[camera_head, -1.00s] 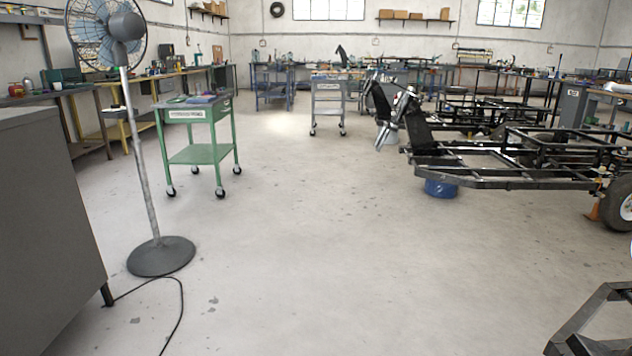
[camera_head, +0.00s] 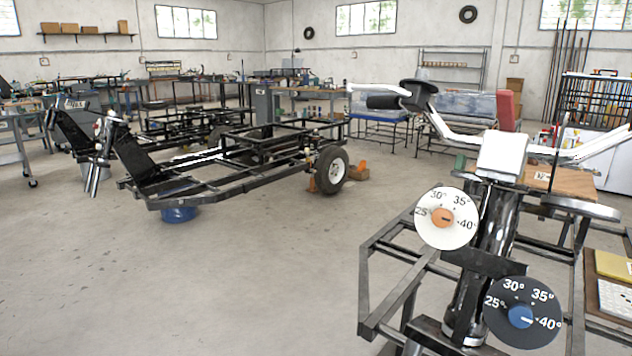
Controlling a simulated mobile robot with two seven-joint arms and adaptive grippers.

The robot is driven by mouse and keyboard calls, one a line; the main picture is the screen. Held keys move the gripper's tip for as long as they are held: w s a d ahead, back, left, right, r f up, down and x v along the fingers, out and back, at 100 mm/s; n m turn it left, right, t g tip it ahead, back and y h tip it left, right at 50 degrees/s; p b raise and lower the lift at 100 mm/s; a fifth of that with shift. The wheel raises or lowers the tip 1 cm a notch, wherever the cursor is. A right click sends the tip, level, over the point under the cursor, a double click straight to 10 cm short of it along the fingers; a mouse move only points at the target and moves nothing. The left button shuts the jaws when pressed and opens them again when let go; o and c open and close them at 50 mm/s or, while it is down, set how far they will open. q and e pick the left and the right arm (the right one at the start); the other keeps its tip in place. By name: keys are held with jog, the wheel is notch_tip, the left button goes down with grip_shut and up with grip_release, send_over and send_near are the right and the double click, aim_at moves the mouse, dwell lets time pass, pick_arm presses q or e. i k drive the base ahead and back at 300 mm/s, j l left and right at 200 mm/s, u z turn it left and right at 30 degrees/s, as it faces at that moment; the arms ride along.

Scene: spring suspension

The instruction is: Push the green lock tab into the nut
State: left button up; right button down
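I cannot make out the green lock tab or the nut. The nearest structure is a black tubular frame (camera_head: 385,285) at the lower right, with a dark glossy upright tube (camera_head: 495,225). A white dial with an orange centre (camera_head: 446,218) and a dark dial with a blue centre (camera_head: 522,312) sit beside this tube, both marked in degrees. A small green item (camera_head: 460,161) shows behind the frame, too small to identify. Neither of my grippers is in view.
A long black chassis (camera_head: 185,190) with a wheel (camera_head: 331,169) stands at middle left, over a blue drum (camera_head: 179,214). White curved bars (camera_head: 440,124) cross above the near frame. A yellow item (camera_head: 613,265) lies at the right edge. The floor at lower left is clear.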

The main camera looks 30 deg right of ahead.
aim_at(461, 160)
jog(key=i+j+z, duration=0.15)
jog(key=z, duration=0.25)
jog(key=i+j+z, duration=0.1)
jog(key=j+z, duration=0.55)
jog(key=z, duration=0.15)
jog(key=j+z, duration=0.3)
jog(key=j, duration=0.15)
jog(key=i+j+z, duration=0.1)
jog(key=j+z, duration=0.2)
jog(key=j, duration=0.2)
